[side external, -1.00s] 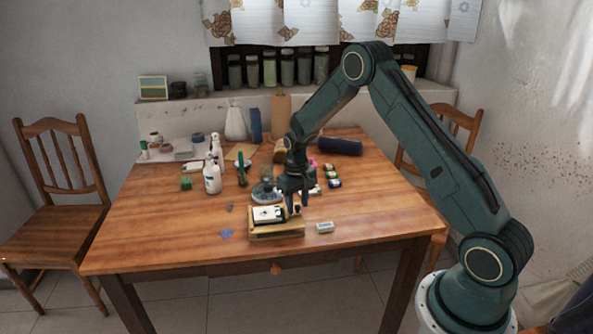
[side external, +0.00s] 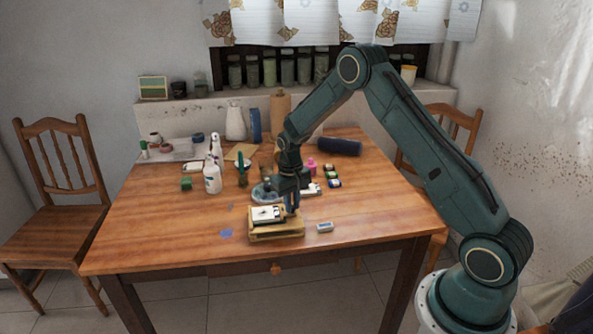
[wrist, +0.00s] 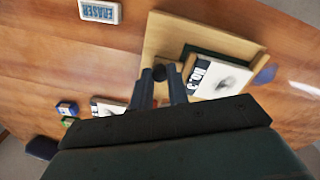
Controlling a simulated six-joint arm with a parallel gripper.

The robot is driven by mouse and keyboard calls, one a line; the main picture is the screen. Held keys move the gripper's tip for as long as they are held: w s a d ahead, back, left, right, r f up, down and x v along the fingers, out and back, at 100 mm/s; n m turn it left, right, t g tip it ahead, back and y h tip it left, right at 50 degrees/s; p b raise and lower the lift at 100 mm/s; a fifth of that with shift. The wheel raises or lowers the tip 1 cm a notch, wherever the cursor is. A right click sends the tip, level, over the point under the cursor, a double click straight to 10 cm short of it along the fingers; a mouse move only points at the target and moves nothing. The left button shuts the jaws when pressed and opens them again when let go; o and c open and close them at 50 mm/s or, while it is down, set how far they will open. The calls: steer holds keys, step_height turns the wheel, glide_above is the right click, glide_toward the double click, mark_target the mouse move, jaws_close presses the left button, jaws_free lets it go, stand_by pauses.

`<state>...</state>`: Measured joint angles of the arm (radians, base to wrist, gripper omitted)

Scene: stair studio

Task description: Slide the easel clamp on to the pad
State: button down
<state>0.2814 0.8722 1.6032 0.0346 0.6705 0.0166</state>
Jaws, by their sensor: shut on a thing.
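The pad (side external: 266,213) is a white block with a dark picture and lettering. It lies on the low wooden easel (side external: 276,237) near the table's front edge. In the wrist view the pad (wrist: 222,78) is right of my fingers, on the pale easel board (wrist: 160,38). My gripper (wrist: 159,88) is shut on the clamp, whose dark round knob (wrist: 159,73) shows between the fingertips. The clamp is beside the pad's lettered edge, with a gap seen from above. The fingers hide the rest of the clamp. In the side view my gripper (side external: 291,211) is at the easel's right end.
An eraser (side external: 325,227) lies right of the easel. A round dish (side external: 266,192) and a small box (side external: 311,189) stand close behind my gripper. White bottles (side external: 212,178) are further left. The table's front left is mostly clear, with a blue patch (side external: 226,233).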

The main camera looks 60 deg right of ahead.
steer(key=c, duration=1.3)
jaws_free()
steer(key=shift+w+a, duration=0.1)
steer(key=shift+c, duration=0.2)
steer(key=shift+r, duration=0.1)
step_height(320, 180, up, 14)
steer(key=shift+a+f, duration=0.2)
steer(key=shift+r, duration=0.1)
